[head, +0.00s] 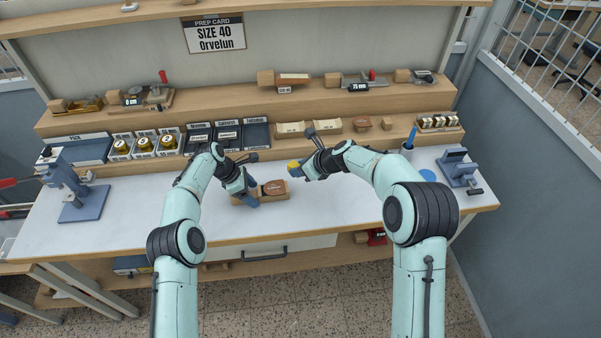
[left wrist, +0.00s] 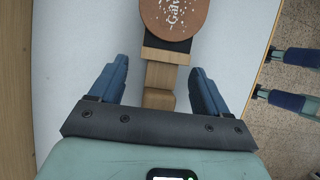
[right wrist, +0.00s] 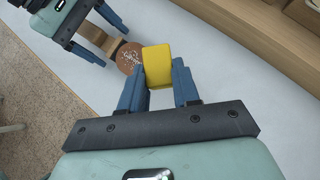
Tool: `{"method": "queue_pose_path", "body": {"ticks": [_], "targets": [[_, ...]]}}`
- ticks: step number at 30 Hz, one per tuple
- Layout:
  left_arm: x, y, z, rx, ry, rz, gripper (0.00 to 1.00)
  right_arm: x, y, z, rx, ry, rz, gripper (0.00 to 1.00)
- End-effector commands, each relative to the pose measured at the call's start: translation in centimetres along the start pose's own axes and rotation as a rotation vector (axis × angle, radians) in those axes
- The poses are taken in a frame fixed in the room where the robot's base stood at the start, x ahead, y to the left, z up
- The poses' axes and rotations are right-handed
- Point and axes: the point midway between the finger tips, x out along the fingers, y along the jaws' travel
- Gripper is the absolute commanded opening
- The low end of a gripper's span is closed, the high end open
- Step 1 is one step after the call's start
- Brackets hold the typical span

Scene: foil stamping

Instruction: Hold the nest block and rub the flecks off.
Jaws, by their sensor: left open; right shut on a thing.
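The wooden nest block (head: 278,195) lies on the white bench top in front of me. A round brown leather piece (left wrist: 172,18) with pale lettering and scattered light flecks sits at its far end in the left wrist view. My left gripper (head: 246,196) is open, its fingers on either side of the block's narrow wooden part (left wrist: 162,75), with gaps visible on both sides. My right gripper (head: 297,170) is shut on a yellow rubbing block (right wrist: 157,64). It is beside the leather piece, which it partly hides in the right wrist view (right wrist: 130,56).
A blue-grey press (head: 70,185) stands at the bench's left and another blue-grey device (head: 457,168) at the right. A blue disc (head: 427,175) lies near that. Trays (head: 228,134) and wooden blocks line the shelf behind. The bench front is clear.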

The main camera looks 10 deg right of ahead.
Motion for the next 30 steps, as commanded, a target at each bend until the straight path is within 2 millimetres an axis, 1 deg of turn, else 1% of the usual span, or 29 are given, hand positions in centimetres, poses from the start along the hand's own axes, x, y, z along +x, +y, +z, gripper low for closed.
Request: {"method": "queue_pose_path", "body": {"ticks": [11, 21, 30], "targets": [[0.0, 0.0, 0.0, 0.0, 0.0, 0.0, 0.77, -0.2, 0.0, 0.2, -0.001, 0.0, -0.001, 0.0], [0.0, 0.0, 0.0, 0.0, 0.0, 0.0, 0.77, -2.1, 0.0, 2.0, -0.002, 0.0, -0.001, 0.0], [0.0, 0.0, 0.0, 0.0, 0.0, 0.0, 0.77, -2.2, 0.0, 2.1, 0.0, 0.001, 0.0, 0.0]]}}
